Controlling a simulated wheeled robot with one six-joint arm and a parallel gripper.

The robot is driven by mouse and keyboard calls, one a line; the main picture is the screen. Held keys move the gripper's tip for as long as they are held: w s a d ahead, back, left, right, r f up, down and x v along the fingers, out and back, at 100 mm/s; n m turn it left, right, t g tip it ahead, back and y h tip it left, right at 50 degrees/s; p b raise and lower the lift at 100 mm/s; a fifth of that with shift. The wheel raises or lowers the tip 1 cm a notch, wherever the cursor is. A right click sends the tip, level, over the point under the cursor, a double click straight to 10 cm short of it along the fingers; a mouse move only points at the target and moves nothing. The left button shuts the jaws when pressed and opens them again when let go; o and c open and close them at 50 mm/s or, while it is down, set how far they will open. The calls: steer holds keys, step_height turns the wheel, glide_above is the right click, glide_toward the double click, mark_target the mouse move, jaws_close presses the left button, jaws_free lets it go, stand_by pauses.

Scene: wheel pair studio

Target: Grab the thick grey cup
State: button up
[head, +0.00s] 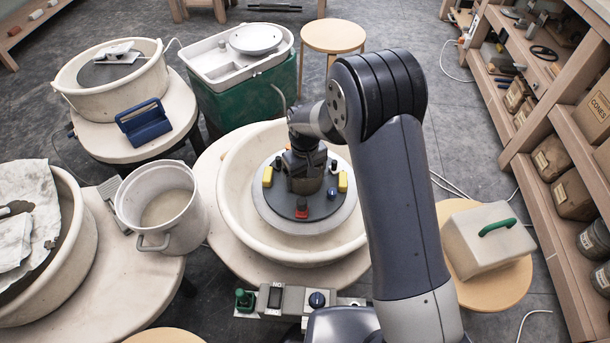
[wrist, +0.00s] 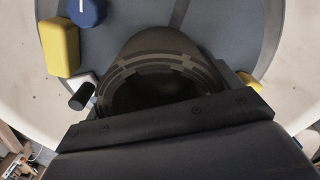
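The thick grey cup (wrist: 160,45) shows in the wrist view as a brownish-grey, round-walled vessel with a dark hollow mouth and pale broken bands near the rim. In the head view, a brown-grey part of it (head: 306,186) shows below my gripper (head: 304,168), near the middle of the wheel head. A dark bar of my gripper crosses the near side of the mouth in the wrist view and hides part of it. My gripper is right at the cup. Whether the fingers touch or clasp it is hidden.
The grey wheel head (head: 276,212) carries yellow, blue and red blocks around the cup, inside a cream basin (head: 232,195). A white bucket (head: 190,226) stands at left. A green-handled block (head: 490,250) sits on a stool at right. Shelves line the far right.

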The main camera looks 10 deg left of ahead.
steer(key=c, duration=0.6)
steer(key=shift+r, duration=0.1)
steer(key=shift+c, duration=0.2)
